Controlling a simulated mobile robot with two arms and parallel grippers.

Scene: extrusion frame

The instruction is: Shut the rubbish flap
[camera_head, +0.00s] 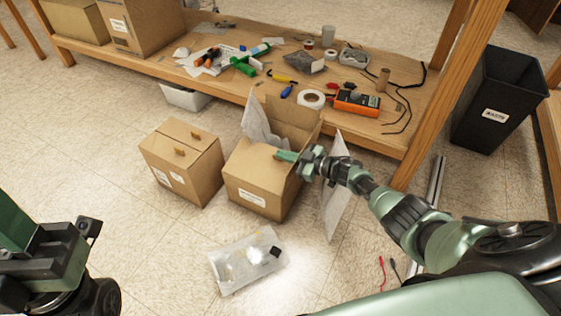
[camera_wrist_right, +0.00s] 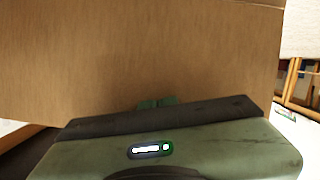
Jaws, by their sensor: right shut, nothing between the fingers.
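An open cardboard box (camera_head: 262,190) with a label on its front stands on the floor at the centre of the head view. Its brown back flap (camera_head: 295,112) stands up. A pale grey flap or sheet (camera_head: 257,122) stands at its left, and another pale panel (camera_head: 337,190) stands at its right, partly behind my arm. My right gripper (camera_head: 285,156) is shut and empty over the box's top opening, pointing left. In the right wrist view its fingertips (camera_wrist_right: 157,103) are in front of a broad cardboard face (camera_wrist_right: 150,55); contact is unclear.
A closed cardboard box (camera_head: 182,165) stands close at the left. A clear plastic bag (camera_head: 246,262) lies on the floor in front. A wooden shelf (camera_head: 375,140) with tools and tape is behind. A black labelled bin (camera_head: 497,100) stands at the right.

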